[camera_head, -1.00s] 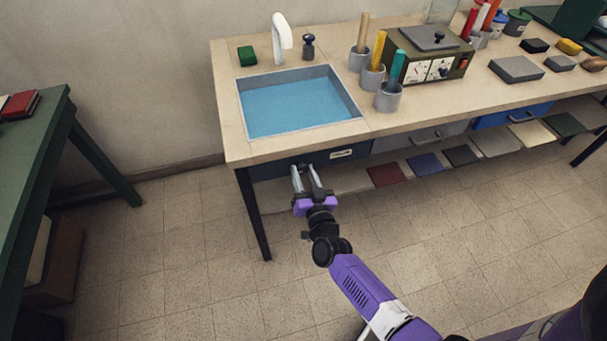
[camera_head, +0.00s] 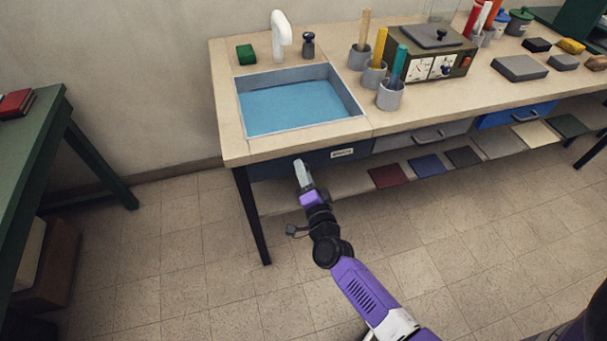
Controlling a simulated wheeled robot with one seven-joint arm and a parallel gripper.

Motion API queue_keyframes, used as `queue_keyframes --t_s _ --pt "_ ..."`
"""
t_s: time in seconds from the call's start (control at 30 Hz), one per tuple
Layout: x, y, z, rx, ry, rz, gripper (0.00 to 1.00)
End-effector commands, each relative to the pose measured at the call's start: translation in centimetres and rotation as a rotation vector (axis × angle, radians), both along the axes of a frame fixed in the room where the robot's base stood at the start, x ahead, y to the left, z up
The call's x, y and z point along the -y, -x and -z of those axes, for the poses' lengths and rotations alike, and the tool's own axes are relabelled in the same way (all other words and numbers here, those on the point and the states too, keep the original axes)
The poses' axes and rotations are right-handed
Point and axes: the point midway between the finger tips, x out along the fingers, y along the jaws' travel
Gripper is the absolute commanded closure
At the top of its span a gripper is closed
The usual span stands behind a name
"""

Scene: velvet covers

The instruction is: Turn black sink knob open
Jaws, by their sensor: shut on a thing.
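The sink (camera_head: 356,103), with blue water in it, is set in the left end of the worktop, with a white tap (camera_head: 281,36) behind it. My gripper (camera_head: 299,165) points at the left half of the dark front panel (camera_head: 268,168) below the sink. Its fingers show edge-on, one over the other. They are shut on the black sink knob at the panel, though the fingers hide the knob itself. A label plate (camera_head: 342,153) is to the right of the fingers. A dark knob-topped thing (camera_head: 308,44) stands beside the tap.
The counter edge (camera_head: 290,149) is just above my gripper, and a low shelf with coloured sheets (camera_head: 388,176) is to its right. A green table (camera_head: 28,170) stands at the left. The floor in front is clear.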

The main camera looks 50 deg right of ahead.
Motion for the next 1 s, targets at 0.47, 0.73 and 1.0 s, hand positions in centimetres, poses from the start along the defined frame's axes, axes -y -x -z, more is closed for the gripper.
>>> queue_keyframes --t_s 0.47,0.73,1.0 --pt "0.00 0.12 0.20 0.112 -0.171 0.001 1.00" --pt "0.00 0.12 0.17 0.121 -0.185 0.001 1.00" --pt "0.01 0.12 0.18 0.121 -0.185 0.001 0.58"
